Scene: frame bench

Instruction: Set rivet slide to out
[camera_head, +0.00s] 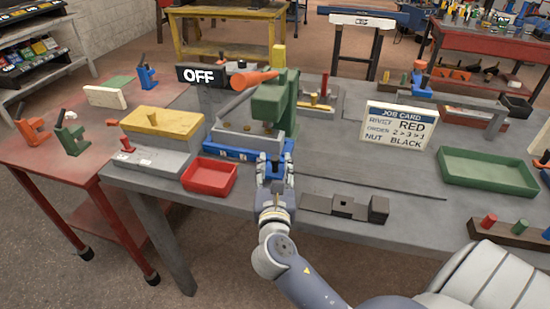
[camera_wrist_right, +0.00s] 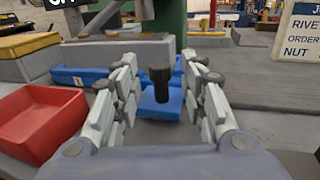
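A blue rivet slide (camera_head: 225,152) lies at the front foot of the green press (camera_head: 275,100). In the right wrist view its blue front block (camera_wrist_right: 160,105) carries an upright black knob (camera_wrist_right: 160,75). My right gripper (camera_head: 274,165) is at the front of the slide, its fingers hiding part of it in the head view. In the right wrist view my right gripper (camera_wrist_right: 158,68) is open, with one finger on each side of the knob and gaps visible on both sides. My left gripper is not in view.
A red bin (camera_head: 209,177) stands just left of my right gripper. A dark notched block (camera_head: 345,207) lies to its right. A green tray (camera_head: 487,172) and job card (camera_head: 398,126) stand farther right.

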